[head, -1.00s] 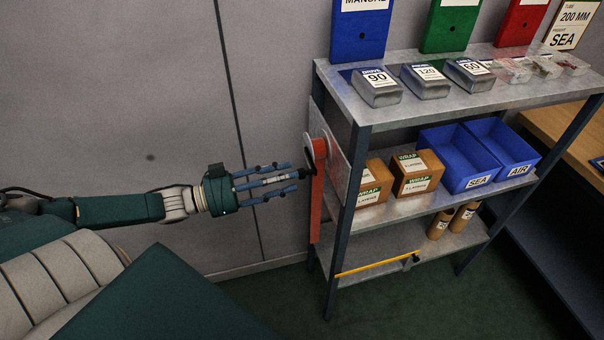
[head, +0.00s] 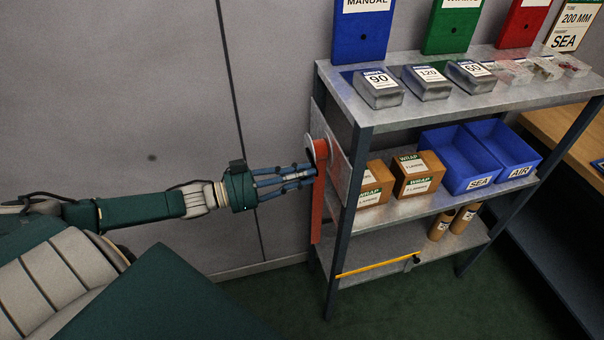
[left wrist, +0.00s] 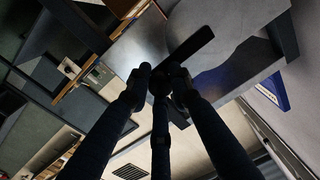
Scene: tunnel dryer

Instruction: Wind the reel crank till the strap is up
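The reel (head: 310,146) is a pale disc on a plate at the left end of the shelf rack. The orange-red strap (head: 317,215) hangs from it, its lower end below the middle shelf. The dark crank (head: 309,152) is partly hidden by my fingers in the head view. In the left wrist view the crank arm (left wrist: 188,48) slants up and right from between my fingertips. My left gripper (head: 312,173) has its fingers drawn together around the crank's handle, mostly hidden; it also shows in the left wrist view (left wrist: 160,82). My right gripper is not in view.
The shelf rack (head: 365,125) holds weights, wrap boxes (head: 418,173), blue bins (head: 470,175) and brown tubes. A yellow rod (head: 375,267) lies along the bottom shelf's front edge. The grey wall (head: 120,90) is behind my left arm. The floor in front is clear.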

